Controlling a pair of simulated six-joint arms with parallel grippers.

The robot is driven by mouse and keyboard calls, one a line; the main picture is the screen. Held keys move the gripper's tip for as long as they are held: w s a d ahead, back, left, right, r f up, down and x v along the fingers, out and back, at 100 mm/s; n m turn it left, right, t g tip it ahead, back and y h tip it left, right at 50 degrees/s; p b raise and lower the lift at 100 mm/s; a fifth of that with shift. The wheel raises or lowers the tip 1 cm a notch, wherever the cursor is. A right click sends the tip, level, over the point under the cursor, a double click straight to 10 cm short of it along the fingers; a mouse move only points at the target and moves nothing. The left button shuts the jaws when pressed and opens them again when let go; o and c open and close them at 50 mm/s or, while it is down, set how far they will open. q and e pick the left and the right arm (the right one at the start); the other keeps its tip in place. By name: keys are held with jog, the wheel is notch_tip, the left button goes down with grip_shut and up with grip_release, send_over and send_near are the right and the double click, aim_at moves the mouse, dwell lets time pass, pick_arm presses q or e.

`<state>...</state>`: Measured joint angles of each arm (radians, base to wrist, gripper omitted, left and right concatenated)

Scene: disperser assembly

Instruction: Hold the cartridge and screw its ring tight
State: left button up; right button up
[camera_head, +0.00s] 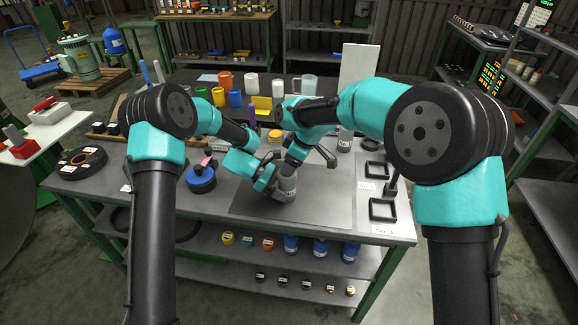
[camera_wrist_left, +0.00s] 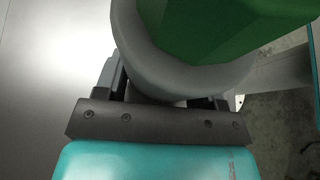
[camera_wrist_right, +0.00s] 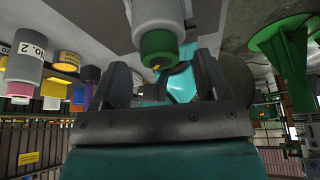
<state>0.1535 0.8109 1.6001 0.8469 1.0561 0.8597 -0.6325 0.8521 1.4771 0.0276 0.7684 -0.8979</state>
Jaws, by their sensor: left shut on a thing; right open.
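The grey cartridge (camera_head: 288,186) stands roughly upright over the dark mat in the head view. My left gripper (camera_head: 272,188) is shut on it from the left side. In the left wrist view, a thick grey rim (camera_wrist_left: 185,85) surrounds a green part (camera_wrist_left: 215,25). The right wrist view shows the cartridge's pale body (camera_wrist_right: 156,10) and green end (camera_wrist_right: 158,45); I cannot tell exactly which part is the ring. My right gripper (camera_head: 311,156) is open above the cartridge. In its wrist view, the green end lies between and beyond the spread fingers, apparently not touching them.
A grey bottle marked NO. 2 (camera_wrist_right: 27,60) with a pink end shows in the right wrist view. Square black frames (camera_head: 382,210) lie at the table's right. Cups and a yellow bin (camera_head: 262,103) stand behind the arms. A blue round item (camera_head: 201,180) lies left.

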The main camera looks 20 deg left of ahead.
jog(key=shift+x, duration=1.2)
jog(key=shift+c, duration=0.5)
jog(key=c, duration=0.8)
jog(key=shift+m, duration=0.5)
jog(key=m+t, duration=0.1)
jog(key=m, duration=0.1)
jog(key=m+t+h, duration=0.1)
jog(key=m, duration=0.2)
jog(key=shift+s+m, duration=0.2)
jog(key=shift+m, duration=0.1)
jog(key=shift+s+a+m+t+h, duration=0.1)
jog(key=shift+m+t+h, duration=0.4)
jog(key=shift+m, duration=1.15)
jog(key=shift+a+m+t+h, duration=0.1)
jog(key=shift+m+t+h, duration=0.35)
jog(key=shift+m, duration=1.2)
